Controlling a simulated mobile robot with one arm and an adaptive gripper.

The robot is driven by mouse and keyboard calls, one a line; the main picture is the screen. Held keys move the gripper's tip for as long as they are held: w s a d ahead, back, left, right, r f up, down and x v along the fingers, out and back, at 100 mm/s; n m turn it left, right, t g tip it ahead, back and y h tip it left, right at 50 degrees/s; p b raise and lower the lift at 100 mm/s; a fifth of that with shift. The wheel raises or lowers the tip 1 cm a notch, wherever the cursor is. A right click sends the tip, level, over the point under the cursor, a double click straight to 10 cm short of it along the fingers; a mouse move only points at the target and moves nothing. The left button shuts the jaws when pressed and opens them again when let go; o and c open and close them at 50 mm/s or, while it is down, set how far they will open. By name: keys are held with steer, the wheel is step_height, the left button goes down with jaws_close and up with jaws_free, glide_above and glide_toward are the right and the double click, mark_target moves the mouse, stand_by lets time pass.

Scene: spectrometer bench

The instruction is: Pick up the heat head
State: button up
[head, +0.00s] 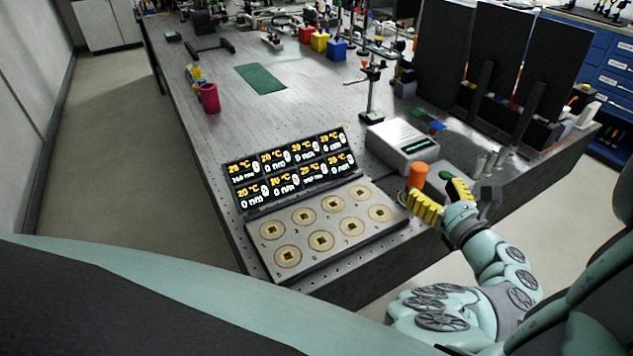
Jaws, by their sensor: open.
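An orange cylinder (417,175), which looks like the heat head, stands upright near the right front edge of the metal bench, next to a white box instrument. My gripper (432,190), with yellow ribbed fingers, is just in front of and to the right of it. The fingers are spread apart with nothing seen between them. The lower end of the cylinder is close to the left finger. From this one view I cannot tell whether they touch.
A white instrument (402,143) stands just behind the orange cylinder. A panel with several numbered round spots (320,236) and a display block (291,168) lie to the left. Black upright screens (490,70) stand behind on the right. A pink cup (208,97) is far left.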

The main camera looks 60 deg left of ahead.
mark_target(422, 182)
steer(key=shift+s+f+p+x, duration=0.15)
steer(key=shift+p+x, duration=0.1)
steer(key=shift+x, duration=1.05)
steer(key=shift+s+f+p+x, duration=0.1)
steer(key=shift+p+x, duration=0.15)
steer(key=shift+x, duration=1.05)
steer(key=shift+o, duration=0.2)
jaws_close()
